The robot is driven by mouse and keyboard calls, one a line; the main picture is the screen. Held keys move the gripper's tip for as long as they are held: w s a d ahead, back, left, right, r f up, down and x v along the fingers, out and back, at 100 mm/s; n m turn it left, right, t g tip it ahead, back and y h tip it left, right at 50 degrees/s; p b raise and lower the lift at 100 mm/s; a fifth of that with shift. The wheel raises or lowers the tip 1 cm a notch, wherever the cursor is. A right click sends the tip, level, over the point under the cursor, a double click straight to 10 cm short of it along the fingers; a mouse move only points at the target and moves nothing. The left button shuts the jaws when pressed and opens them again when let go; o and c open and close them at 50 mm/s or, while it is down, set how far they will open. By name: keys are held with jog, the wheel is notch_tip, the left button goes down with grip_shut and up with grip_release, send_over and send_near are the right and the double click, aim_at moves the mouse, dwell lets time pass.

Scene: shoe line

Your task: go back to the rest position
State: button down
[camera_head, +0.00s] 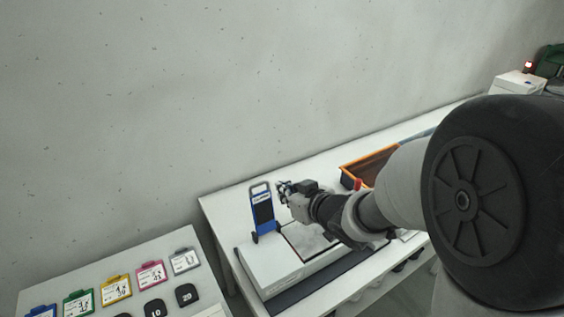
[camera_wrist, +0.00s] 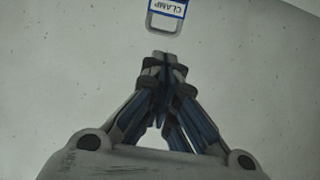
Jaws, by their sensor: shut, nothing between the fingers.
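My gripper (camera_head: 284,189) is in the air above the white table, close to the right of a blue clamp stand (camera_head: 263,211). In the wrist view my gripper (camera_wrist: 162,62) has its fingers together with nothing between them. The grey handle and blue "CLAMP" label of the stand (camera_wrist: 167,14) show just beyond the fingertips, upside down. I see a gap between the fingertips and the handle in that view. My arm comes in from the right and hides part of the table.
A white box (camera_head: 270,264) lies below my gripper on the white table (camera_head: 222,206). An orange-rimmed bin (camera_head: 350,172) stands behind my arm. At the lower left a second table (camera_head: 140,257) carries several coloured cards and black numbered tags. A plain grey wall rises behind.

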jog(key=s+d+r+m+h+b, duration=0.2)
jog(key=s+d+m+h+b, duration=0.45)
jog(key=d, duration=0.85)
jog(key=s+f+g+b, duration=0.1)
jog(key=s+f+g, duration=0.1)
jog(key=s, duration=1)
jog(key=s+d+f+g+b, duration=0.1)
jog(key=s+f+g, duration=0.2)
jog(key=s, duration=0.9)
jog(key=shift+s+g+h, duration=0.15)
jog(key=shift+g+h, duration=0.2)
jog(key=shift+g, duration=0.15)
